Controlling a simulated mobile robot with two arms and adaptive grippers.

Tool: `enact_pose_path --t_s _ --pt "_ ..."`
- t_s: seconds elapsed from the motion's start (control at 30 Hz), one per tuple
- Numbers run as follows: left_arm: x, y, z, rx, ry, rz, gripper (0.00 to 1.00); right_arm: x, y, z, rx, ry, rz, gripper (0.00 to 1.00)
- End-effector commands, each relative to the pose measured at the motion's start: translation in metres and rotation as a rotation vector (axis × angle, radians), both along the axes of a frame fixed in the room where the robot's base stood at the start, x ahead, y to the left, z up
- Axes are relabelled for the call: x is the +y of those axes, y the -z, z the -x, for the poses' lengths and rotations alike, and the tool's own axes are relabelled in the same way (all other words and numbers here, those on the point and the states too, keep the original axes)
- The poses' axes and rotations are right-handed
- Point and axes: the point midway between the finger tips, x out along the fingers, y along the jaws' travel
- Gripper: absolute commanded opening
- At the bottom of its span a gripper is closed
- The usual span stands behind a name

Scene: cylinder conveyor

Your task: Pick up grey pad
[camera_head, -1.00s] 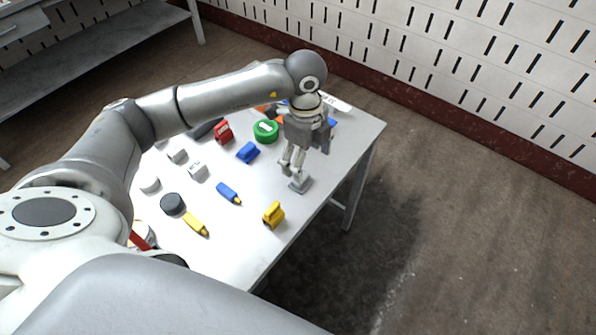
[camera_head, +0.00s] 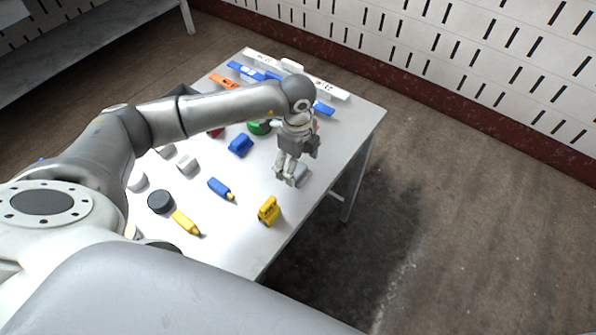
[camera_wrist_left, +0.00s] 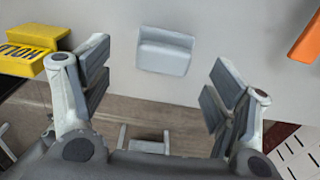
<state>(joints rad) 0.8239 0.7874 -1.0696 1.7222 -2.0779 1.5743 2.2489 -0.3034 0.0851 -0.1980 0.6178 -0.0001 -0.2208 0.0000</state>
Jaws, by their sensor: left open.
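The grey pad (camera_head: 301,175) lies on the white table near its right edge, partly hidden behind my left gripper (camera_head: 285,177) in the head view. In the left wrist view the pad (camera_wrist_left: 165,52) is a light grey block with a stepped front, in the space between the two spread fingers. My left gripper is open and empty, pointing down close to the pad. I cannot tell its exact height above the table. My right gripper is not in view.
A yellow block (camera_head: 269,211) stands near the table's front right edge. A blue marker (camera_head: 221,189), yellow marker (camera_head: 187,223), dark round piece (camera_head: 160,202) and blue block (camera_head: 240,145) lie to the left. White and blue bars (camera_head: 318,80) line the back.

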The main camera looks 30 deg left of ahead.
Motion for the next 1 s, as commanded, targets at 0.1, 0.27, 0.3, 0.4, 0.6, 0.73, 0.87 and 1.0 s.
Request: enact_pose_path --t_s 0.1,0.27,0.3,0.4,0.6,0.73,0.87,1.0 --pt "0.000 0.015 -0.003 0.005 -0.001 -0.001 0.80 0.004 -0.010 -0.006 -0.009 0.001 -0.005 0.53" --pt "0.000 0.034 -0.003 0.002 0.000 0.002 0.80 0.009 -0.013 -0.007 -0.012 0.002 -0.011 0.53" --pt "0.000 0.037 -0.004 0.002 0.000 0.002 0.80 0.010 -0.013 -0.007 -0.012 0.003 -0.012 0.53" --pt "0.000 0.039 -0.004 0.001 0.000 0.001 0.80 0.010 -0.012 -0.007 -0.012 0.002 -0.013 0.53" --pt "0.000 0.039 -0.004 0.000 0.000 0.002 0.73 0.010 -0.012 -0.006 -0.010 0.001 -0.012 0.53" --pt "0.000 0.039 -0.004 0.000 0.000 0.002 0.56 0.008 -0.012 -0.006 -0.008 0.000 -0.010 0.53" --pt "0.000 0.039 -0.004 0.000 0.000 0.002 0.39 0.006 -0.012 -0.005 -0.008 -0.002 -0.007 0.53" --pt "0.000 0.038 -0.004 0.000 0.000 0.002 0.35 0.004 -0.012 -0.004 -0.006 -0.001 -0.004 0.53"
